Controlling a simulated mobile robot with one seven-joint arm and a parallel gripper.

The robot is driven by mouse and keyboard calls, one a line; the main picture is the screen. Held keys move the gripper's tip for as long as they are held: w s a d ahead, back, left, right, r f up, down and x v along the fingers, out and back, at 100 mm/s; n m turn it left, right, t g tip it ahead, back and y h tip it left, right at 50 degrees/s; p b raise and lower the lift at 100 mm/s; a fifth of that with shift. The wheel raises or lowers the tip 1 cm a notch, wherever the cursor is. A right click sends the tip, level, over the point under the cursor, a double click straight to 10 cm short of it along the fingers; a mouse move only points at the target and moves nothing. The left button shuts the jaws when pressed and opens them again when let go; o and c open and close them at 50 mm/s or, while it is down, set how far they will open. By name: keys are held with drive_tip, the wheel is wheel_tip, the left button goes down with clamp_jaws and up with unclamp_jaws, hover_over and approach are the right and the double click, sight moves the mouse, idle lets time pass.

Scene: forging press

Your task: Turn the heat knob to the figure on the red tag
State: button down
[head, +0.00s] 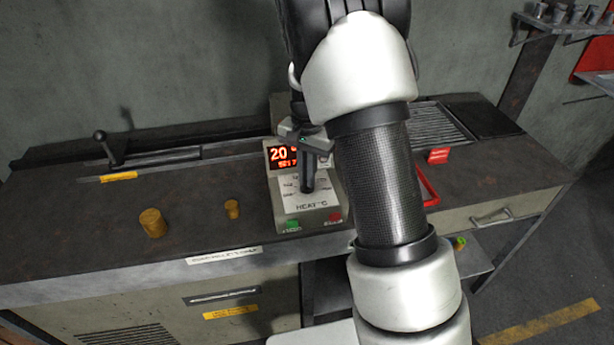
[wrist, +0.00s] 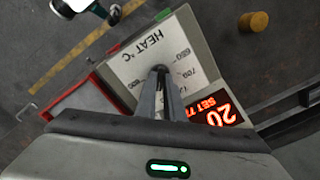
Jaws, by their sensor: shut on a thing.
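The heat control box (head: 316,211) stands on the bench, with a pale dial plate marked "HEAT °C". In the wrist view the plate (wrist: 137,65) shows upside-down figures around the knob, some hidden by my fingers. My gripper (head: 307,188) points down at the dial, shut on the heat knob, which the fingers almost wholly cover; the fingertips also show in the wrist view (wrist: 160,72). The red display (wrist: 216,113) reads 20 above a SET line starting with 7, its end cut off. A small red piece (head: 438,155), perhaps the tag, stands right of my arm; its figure is unreadable.
A lever (head: 108,148) rises at the back left. A red-edged frame (head: 428,188) lies right of the box, partly behind my arm. Green (head: 292,226) and red (head: 335,216) buttons are on the box front.

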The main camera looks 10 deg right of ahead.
drive_tip(key=n+b, duration=0.1)
drive_tip(key=n, duration=0.4)
drive_tip(key=shift+n, duration=0.4)
drive_tip(key=n, duration=0.9)
drive_tip(key=shift+r+n, duration=0.1)
drive_tip(key=shift+n, duration=0.3)
drive_tip(key=n, duration=0.4)
drive_tip(key=shift+w, duration=0.1)
drive_tip(key=shift+n, duration=0.3)
drive_tip(key=c, duration=1.9)
unclamp_jaws()
drive_tip(key=shift+o, duration=0.2)
